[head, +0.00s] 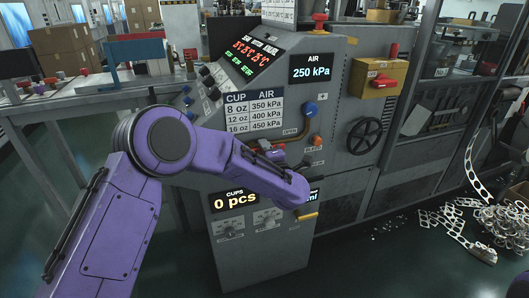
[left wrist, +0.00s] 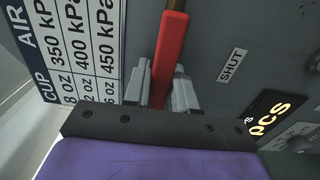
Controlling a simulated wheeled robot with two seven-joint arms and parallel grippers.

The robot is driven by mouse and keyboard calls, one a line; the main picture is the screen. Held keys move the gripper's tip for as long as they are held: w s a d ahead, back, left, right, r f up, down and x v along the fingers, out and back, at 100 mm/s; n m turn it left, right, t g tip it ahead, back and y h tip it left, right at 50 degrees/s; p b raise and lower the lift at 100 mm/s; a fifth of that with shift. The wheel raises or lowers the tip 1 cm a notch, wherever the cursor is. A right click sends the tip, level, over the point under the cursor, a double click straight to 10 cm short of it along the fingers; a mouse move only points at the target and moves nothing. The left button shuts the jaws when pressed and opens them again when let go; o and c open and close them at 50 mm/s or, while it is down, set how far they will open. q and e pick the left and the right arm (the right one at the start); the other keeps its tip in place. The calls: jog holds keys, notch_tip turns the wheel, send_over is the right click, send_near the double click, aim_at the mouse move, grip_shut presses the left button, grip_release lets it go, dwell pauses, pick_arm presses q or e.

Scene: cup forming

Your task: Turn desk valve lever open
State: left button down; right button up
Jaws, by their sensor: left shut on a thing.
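The red valve lever (left wrist: 169,55) shows in the left wrist view, between the two grey fingers of my left gripper (left wrist: 160,80), which is shut on it. Its brown stem runs up out of that picture. A SHUT label (left wrist: 232,66) is on the panel right of the lever. In the head view my purple left arm reaches across the grey machine panel, and the left gripper (head: 266,149) is mostly hidden behind the forearm. An OPEN label (head: 290,131) is just above it. My right gripper is not in view.
The pressure display (head: 311,68) reads 250 kPa. A cup and air table (head: 253,110) is beside it. A blue knob (head: 310,109), a black handwheel (head: 364,136) and a yellow box (head: 376,77) with a red handle stick out to the right. Scrap (head: 500,225) lies on the floor at right.

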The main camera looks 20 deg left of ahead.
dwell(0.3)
pick_arm(q)
jog(key=c, duration=1)
grip_release()
jog(key=v, duration=1)
jog(key=shift+s+d+b, duration=0.2)
jog(key=shift+d+b, duration=0.1)
jog(key=shift+b, duration=0.05)
